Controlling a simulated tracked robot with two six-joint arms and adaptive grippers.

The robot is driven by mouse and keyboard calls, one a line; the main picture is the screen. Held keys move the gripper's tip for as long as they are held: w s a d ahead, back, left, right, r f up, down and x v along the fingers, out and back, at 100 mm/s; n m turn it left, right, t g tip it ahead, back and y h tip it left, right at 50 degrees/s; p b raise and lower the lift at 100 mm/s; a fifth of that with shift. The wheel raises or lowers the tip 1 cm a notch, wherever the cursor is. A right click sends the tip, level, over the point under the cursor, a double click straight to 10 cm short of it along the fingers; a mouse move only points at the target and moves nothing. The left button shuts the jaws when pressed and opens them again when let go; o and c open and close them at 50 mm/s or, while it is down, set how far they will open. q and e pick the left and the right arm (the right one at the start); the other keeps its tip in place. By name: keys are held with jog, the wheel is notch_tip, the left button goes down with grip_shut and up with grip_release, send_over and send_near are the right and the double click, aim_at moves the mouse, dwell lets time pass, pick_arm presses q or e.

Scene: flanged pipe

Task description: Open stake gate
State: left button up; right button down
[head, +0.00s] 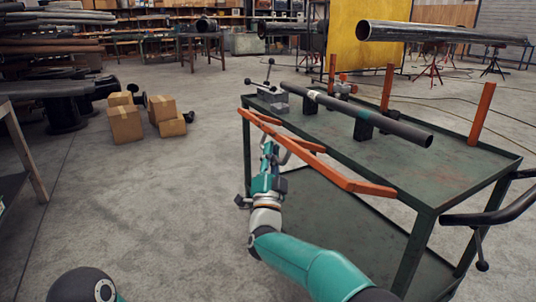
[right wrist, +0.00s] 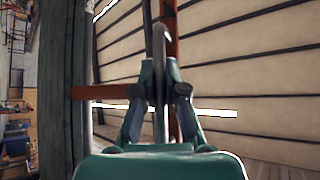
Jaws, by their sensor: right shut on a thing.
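The orange stake gate (head: 345,178) runs along the near long side of the green cart (head: 425,200), its rails sloping down toward the right. Orange bars (right wrist: 100,92) also cross behind the fingers in the right wrist view. My right gripper (head: 270,150) is at the gate's left part, on its outer side. In the right wrist view the gripper (right wrist: 160,85) is shut on a thin grey curved handle (right wrist: 159,45) that passes between its fingers. My left gripper is out of view.
A dark pipe (head: 370,118) lies on black supports on the cart top. Orange stakes (head: 482,113) stand on the far side. A black push handle (head: 490,212) sticks out at right. Cardboard boxes (head: 125,122) stand on the floor at left; floor between is clear.

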jog(key=shift+s+r, duration=0.1)
jog(key=shift+r, duration=0.2)
jog(key=c, duration=1.3)
grip_release()
jog(key=shift+o, duration=0.5)
jog(key=shift+s+f, duration=0.15)
jog(key=shift+f, duration=0.05)
jog(key=shift+s+f, duration=0.15)
jog(key=v, duration=1.1)
jog(key=shift+f, duration=0.15)
jog(key=shift+s, duration=0.15)
